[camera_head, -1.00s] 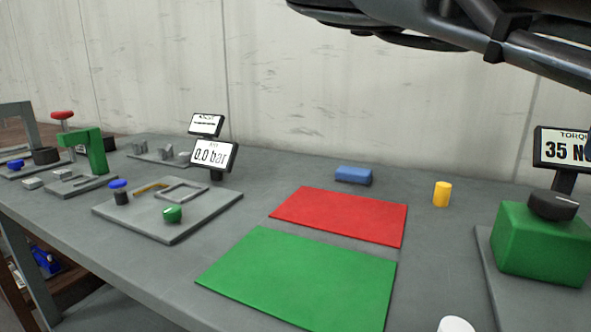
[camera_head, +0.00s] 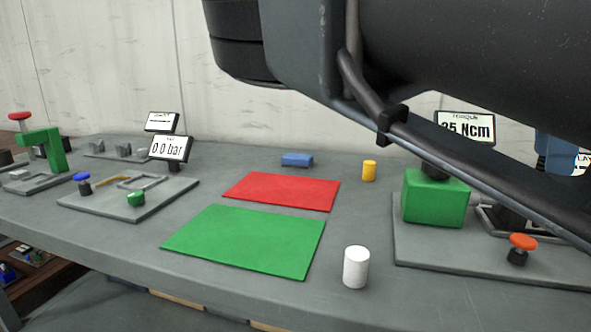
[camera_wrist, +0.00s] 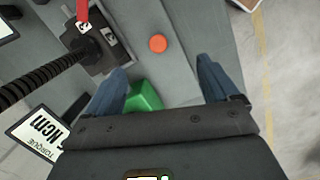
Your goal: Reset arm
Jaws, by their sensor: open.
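My gripper (camera_wrist: 170,90) shows in the wrist view with its two blue fingers spread apart. Nothing is between the fingertips, and they hang above the bench. Behind the fingers is a green block (camera_wrist: 145,97), and beyond them an orange-red knob (camera_wrist: 158,43). In the head view my dark arm crosses the upper right. The gripper is mostly hidden there; a blue part shows at the right edge. The green block (camera_head: 434,199) and the orange-red knob (camera_head: 523,241) stand on a grey plate (camera_head: 415,248) at the bench's right.
A green mat (camera_head: 245,242), red mat (camera_head: 282,191), white cylinder (camera_head: 356,267), yellow cylinder (camera_head: 369,170) and blue block (camera_head: 297,160) lie mid-bench. A torque display (camera_head: 465,127) stands behind the green block. A pressure display (camera_head: 171,148) and fixtures stand left. The front strip of bench is largely clear.

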